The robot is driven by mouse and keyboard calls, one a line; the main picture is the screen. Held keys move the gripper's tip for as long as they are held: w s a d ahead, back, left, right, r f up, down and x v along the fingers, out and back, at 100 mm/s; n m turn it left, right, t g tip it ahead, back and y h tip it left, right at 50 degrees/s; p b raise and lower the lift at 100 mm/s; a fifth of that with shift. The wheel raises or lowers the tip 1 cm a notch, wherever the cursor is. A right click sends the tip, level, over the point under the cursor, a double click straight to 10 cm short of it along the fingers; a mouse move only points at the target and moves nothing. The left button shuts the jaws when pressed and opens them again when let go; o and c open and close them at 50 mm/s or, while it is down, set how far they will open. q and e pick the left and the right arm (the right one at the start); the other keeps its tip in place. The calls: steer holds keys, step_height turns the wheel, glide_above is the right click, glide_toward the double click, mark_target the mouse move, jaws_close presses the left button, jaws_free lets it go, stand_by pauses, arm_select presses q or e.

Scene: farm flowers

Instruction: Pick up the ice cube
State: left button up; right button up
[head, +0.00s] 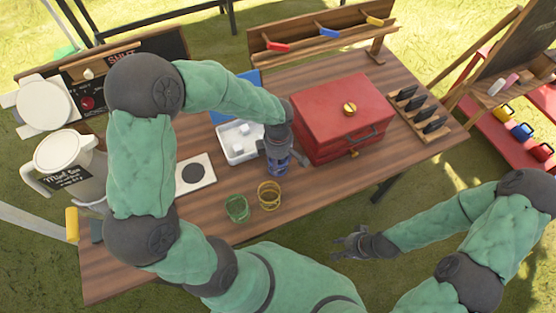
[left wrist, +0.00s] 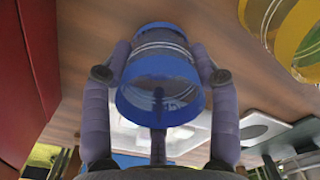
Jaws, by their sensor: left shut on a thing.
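Several pale ice cubes (head: 243,129) lie in a white tray (head: 241,158) with a blue lid raised behind it, in the middle of the table in the head view. My left gripper (head: 278,155) is just right of the tray, pointing down, and is shut on a blue glass (head: 277,167). In the left wrist view the blue glass (left wrist: 160,98) is between the fingers of my left gripper (left wrist: 160,62). No ice cube is in that gripper. My right gripper (head: 347,244) is empty, off the table's front edge, with its fingers spread.
A green glass (head: 237,209) and a yellow glass (head: 269,195) stand near the front edge. A red box (head: 342,115) stands close right of my left gripper. A white plate with a black disc (head: 195,173) and a pitcher (head: 70,160) are at the left.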

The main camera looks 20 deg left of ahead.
arm_select(q)
steer(key=shift+f, duration=0.1)
steer(key=o, duration=1.1)
steer(key=shift+o, duration=0.2)
